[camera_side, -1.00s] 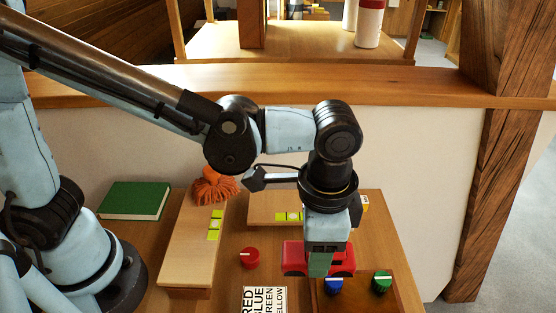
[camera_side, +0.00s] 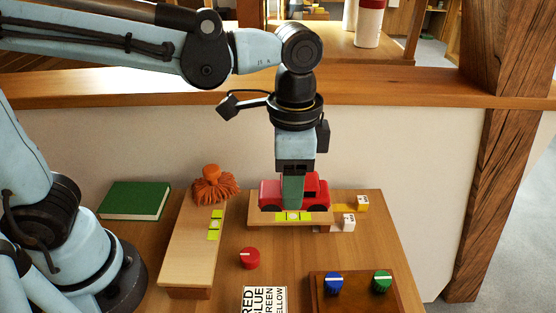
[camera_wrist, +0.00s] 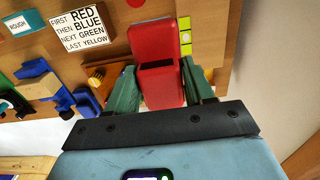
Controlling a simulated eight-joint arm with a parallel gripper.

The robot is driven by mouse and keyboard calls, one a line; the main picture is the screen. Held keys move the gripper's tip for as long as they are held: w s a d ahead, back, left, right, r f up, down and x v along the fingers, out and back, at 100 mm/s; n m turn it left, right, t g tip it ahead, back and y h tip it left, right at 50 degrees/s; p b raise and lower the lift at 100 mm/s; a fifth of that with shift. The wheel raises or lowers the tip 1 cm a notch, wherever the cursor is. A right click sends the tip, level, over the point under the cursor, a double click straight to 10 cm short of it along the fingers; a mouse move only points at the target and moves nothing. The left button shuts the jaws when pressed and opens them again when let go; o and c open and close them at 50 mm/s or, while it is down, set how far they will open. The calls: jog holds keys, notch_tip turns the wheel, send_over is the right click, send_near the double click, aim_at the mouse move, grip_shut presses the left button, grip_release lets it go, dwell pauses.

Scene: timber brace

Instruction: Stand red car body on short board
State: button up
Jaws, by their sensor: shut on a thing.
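The red car body (camera_side: 312,190) is upright over the short pale board (camera_side: 258,213), which has yellow-green markers on its front part. I cannot tell whether the car touches the board or hangs just above it. My gripper (camera_side: 292,190) points down and is shut on the car, with one green finger in front of its side. In the wrist view the red car body (camera_wrist: 162,85) sits between my two green fingers (camera_wrist: 160,88). The board is largely hidden behind the car there; its yellow-green markers (camera_wrist: 185,35) show beside it.
A longer board (camera_side: 185,250) with an orange tufted thing (camera_side: 214,187) lies left. A red knob (camera_side: 250,258) stands between. A wooden block with blue (camera_side: 333,285) and green (camera_side: 382,281) knobs is at front. A green book (camera_side: 135,200) is far left.

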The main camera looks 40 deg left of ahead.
jog(key=w+a+f, duration=0.2)
jog(key=w+a, duration=0.1)
jog(key=w+a+f, duration=0.3)
jog(key=shift+w+a+f, duration=0.1)
jog(key=shift+w+f, duration=0.25)
jog(key=shift+w, duration=0.05)
jog(key=shift+f, duration=2)
jog(key=shift+f, duration=0.1)
jog(key=o, duration=1.1)
jog(key=shift+c, duration=0.2)
notch_tip(320, 180, up, 12)
jog(key=shift+s+a+f+n+t, duration=0.65)
jog(key=shift+s+a+n+t, duration=0.75)
jog(key=shift+a, duration=0.4)
jog(key=shift+s+a+f+n+t, duration=0.65)
jog(key=shift+s+a+n+t, duration=0.45)
jog(key=shift+a+n, duration=0.65)
jog(key=shift+s+a+f+n+t, duration=0.65)
jog(key=shift+s+a+n+t, duration=0.6)
jog(key=shift+a, duration=0.65)
